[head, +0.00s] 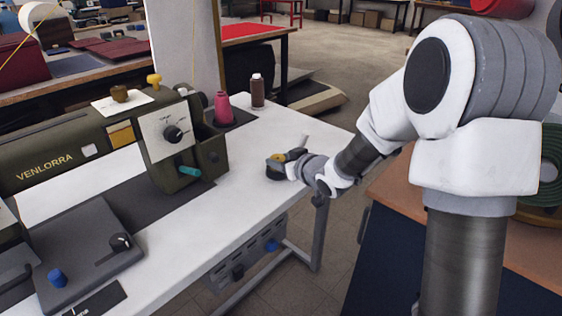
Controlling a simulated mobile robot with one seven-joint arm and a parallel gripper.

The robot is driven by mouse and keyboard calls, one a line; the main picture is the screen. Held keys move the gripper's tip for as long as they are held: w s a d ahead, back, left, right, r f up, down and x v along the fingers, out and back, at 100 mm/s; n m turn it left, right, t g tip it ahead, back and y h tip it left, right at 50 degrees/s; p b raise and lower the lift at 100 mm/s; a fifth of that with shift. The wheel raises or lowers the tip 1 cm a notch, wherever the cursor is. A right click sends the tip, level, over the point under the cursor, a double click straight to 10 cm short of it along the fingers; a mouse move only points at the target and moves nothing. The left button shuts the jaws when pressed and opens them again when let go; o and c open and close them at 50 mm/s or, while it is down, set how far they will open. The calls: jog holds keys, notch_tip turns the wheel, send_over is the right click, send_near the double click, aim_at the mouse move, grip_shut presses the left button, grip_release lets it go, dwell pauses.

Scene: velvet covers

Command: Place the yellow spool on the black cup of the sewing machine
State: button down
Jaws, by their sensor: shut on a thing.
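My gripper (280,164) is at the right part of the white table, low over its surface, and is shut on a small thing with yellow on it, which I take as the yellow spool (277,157). The fingers hide much of it. A dark round shape (273,173) shows just below the fingers; I cannot tell if it is a cup or part of the gripper. The olive-green sewing machine (60,150) stands at the left, well apart from my gripper. I cannot clearly make out a black cup on it.
The white tabletop (240,190) is clear between machine and gripper. A wooden-topped table (410,188) is at the right.

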jog(key=shift+f, duration=0.25)
jog(key=shift+c, duration=1.6)
grip_release()
jog(key=shift+r, duration=0.15)
